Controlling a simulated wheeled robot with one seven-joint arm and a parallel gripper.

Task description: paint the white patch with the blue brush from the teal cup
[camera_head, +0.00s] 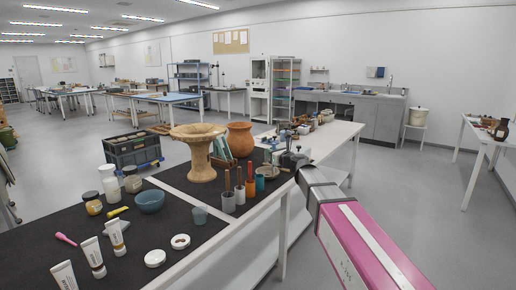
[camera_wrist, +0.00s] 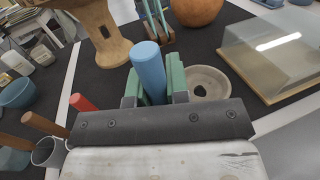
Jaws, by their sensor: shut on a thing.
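My gripper (camera_head: 277,158) is at the right end of the dark-topped table in the head view. In the wrist view its green fingers (camera_wrist: 155,88) are shut on the blue brush handle (camera_wrist: 148,64), which stands up between them. In the head view the teal cup (camera_head: 260,184) stands just below my gripper, at the right end of a row of cups. I cannot tell whether the brush is still inside it. A tan footed vessel (camera_head: 198,158) stands to the left, also in the wrist view (camera_wrist: 100,35). I cannot make out the white patch.
Grey cups (camera_head: 228,203) and an orange cup (camera_head: 250,190) with upright handles stand left of the teal cup. A round clay pot (camera_head: 240,140) is behind. In the wrist view a shallow grey dish (camera_wrist: 222,80) and a clear case (camera_wrist: 272,52) lie right of the fingers.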

